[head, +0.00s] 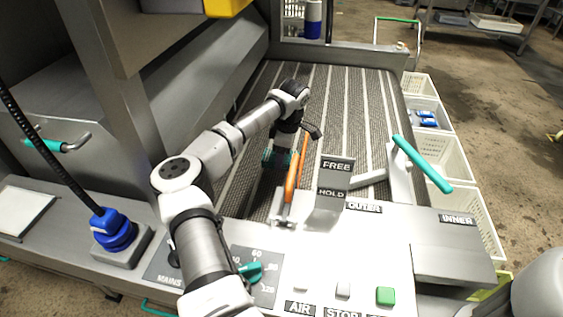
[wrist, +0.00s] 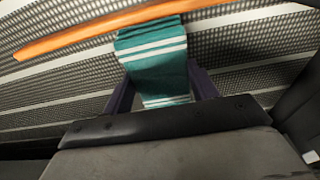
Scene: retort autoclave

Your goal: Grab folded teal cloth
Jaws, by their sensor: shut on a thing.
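The folded teal cloth (wrist: 155,62) has white stripes and shows in the wrist view between the two dark fingers of my gripper (wrist: 160,92). My gripper is shut on the cloth. In the head view the cloth (head: 276,158) is a small teal patch by my gripper (head: 280,160), partly hidden by the arm. In both views the cloth lies close against an orange bar (wrist: 100,32). I cannot tell whether the cloth touches the conveyor mesh.
The striped mesh conveyor (head: 345,110) spreads around my gripper. The orange bar (head: 291,178) stands just right of it. A control panel (head: 330,255) with a FREE/HOLD block (head: 335,178) and a teal-handled lever (head: 422,163) is nearer. White crates (head: 443,155) line the right side.

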